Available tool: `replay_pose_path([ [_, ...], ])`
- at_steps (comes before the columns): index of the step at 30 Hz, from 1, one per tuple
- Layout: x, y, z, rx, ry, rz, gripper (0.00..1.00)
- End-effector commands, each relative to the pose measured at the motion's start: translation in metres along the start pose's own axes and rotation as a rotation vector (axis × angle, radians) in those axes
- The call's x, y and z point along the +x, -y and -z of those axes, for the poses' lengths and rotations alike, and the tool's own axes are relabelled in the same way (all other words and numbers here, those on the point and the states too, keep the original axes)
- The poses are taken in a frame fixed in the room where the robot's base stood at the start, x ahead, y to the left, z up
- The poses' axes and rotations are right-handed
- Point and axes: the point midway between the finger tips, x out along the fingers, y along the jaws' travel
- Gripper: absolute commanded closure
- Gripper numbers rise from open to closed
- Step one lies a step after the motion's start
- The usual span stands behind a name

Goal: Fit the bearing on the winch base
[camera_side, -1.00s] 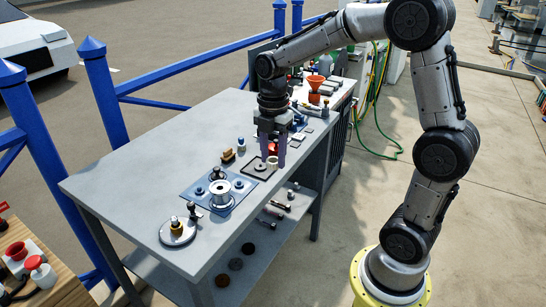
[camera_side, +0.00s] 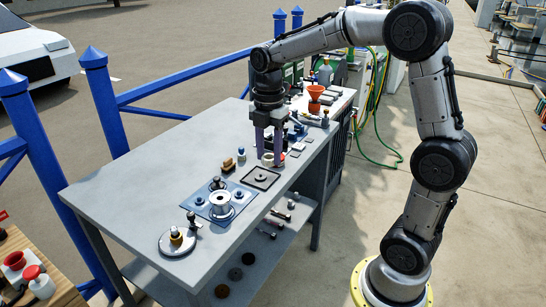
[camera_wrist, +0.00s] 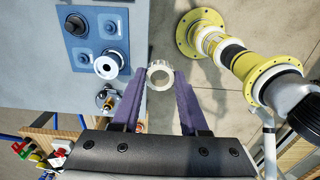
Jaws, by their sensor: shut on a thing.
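My gripper (camera_side: 268,156) is shut on a pale ring-shaped bearing (camera_wrist: 160,75), held between the fingertips. In the side view the bearing (camera_side: 267,160) appears just above the far edge of a dark square tray (camera_side: 249,181). The bearing's hole shows in the wrist view. The silver flanged winch base (camera_side: 220,204) stands upright on a blue plate (camera_side: 206,212), apart from the gripper and to its left. It also shows in the wrist view (camera_wrist: 107,66), left of the bearing.
A round grey disc (camera_side: 178,243) with a brass-coloured part stands at the table's near end. Small brown and blue-topped items (camera_side: 241,155) lie left of the gripper. An orange funnel (camera_side: 315,92) and tools stand at the far end. The table's left side is clear.

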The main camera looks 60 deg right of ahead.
Motion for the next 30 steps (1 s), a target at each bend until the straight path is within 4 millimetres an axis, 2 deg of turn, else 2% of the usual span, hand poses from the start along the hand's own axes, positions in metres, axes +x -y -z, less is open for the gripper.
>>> replay_pose_path([
  [2, -0.002, -0.019, 0.003, -0.016, 0.000, 0.001, 1.00],
  [5, -0.001, -0.051, 0.019, -0.063, -0.001, 0.003, 1.00],
  [9, 0.009, -0.096, 0.056, -0.153, -0.001, 0.004, 1.00],
  [12, 0.022, -0.123, 0.089, -0.223, -0.001, 0.005, 1.00],
  [15, 0.038, -0.141, 0.125, -0.291, -0.001, 0.005, 1.00],
  [18, 0.054, -0.151, 0.156, -0.349, -0.001, 0.004, 1.00],
  [22, 0.072, -0.154, 0.186, -0.405, 0.000, 0.003, 1.00],
  [26, 0.084, -0.150, 0.201, -0.434, 0.000, 0.003, 1.00],
  [30, 0.087, -0.149, 0.206, -0.445, 0.000, 0.002, 1.00],
])
